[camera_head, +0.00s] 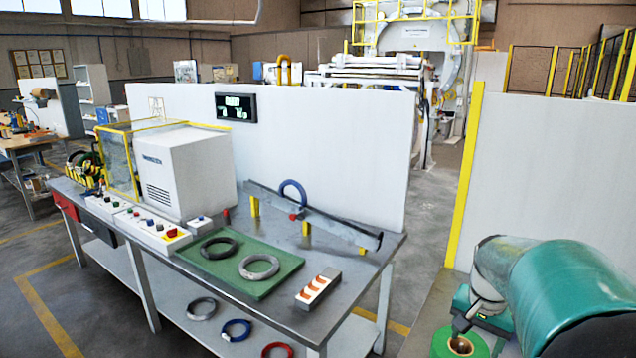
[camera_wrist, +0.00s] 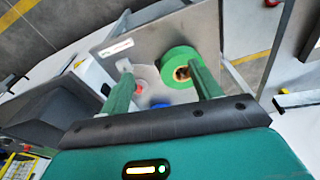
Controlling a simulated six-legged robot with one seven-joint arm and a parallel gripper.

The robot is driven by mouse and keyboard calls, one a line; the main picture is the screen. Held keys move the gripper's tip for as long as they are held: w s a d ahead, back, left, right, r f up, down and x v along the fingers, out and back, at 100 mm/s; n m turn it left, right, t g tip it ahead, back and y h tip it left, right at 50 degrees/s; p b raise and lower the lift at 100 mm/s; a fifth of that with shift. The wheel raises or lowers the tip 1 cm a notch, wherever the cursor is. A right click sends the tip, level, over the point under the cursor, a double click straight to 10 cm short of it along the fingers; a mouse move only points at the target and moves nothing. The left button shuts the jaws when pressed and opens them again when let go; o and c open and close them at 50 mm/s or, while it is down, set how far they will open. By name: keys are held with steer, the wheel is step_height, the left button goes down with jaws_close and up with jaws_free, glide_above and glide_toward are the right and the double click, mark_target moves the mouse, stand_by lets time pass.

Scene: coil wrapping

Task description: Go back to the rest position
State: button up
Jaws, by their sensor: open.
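My gripper (camera_wrist: 161,68) is open, with its two green fingers spread apart in the wrist view. A green roll (camera_wrist: 184,67) with a brown core shows beyond the fingers, partly behind the right one. I cannot tell whether that finger touches it. In the head view my gripper (camera_head: 480,308) is at the lower right, at the end of my teal arm. The green roll (camera_head: 458,345) is just below it there, cut by the bottom edge. No object is visibly held between the fingers.
A workbench (camera_head: 345,270) stands at the centre left with a green mat (camera_head: 240,290) bearing a dark coil (camera_head: 219,247) and a grey coil (camera_head: 259,267). A blue coil (camera_head: 293,193) stands on the rail. White panels (camera_head: 560,180) stand behind, with floor between them.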

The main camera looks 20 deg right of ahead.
steer(key=s+a+r+n+t, duration=0.1)
steer(key=s+a+r+n, duration=0.1)
steer(key=a, duration=0.7)
steer(key=s+a+r+n+t, duration=0.2)
steer(key=a+n, duration=0.3)
steer(key=a, duration=0.5)
steer(key=s+a+r+n+t+y, duration=0.1)
steer(key=s+a+n, duration=0.2)
steer(key=a, duration=0.6)
steer(key=shift+s+a+r+n+t, duration=0.3)
steer(key=shift+s+a+r+n, duration=0.1)
steer(key=shift+n, duration=0.3)
steer(key=shift+d, duration=0.1)
steer(key=shift+c, duration=0.2)
steer(key=c, duration=0.5)
steer(key=shift+d, duration=0.15)
steer(key=shift+c, duration=0.2)
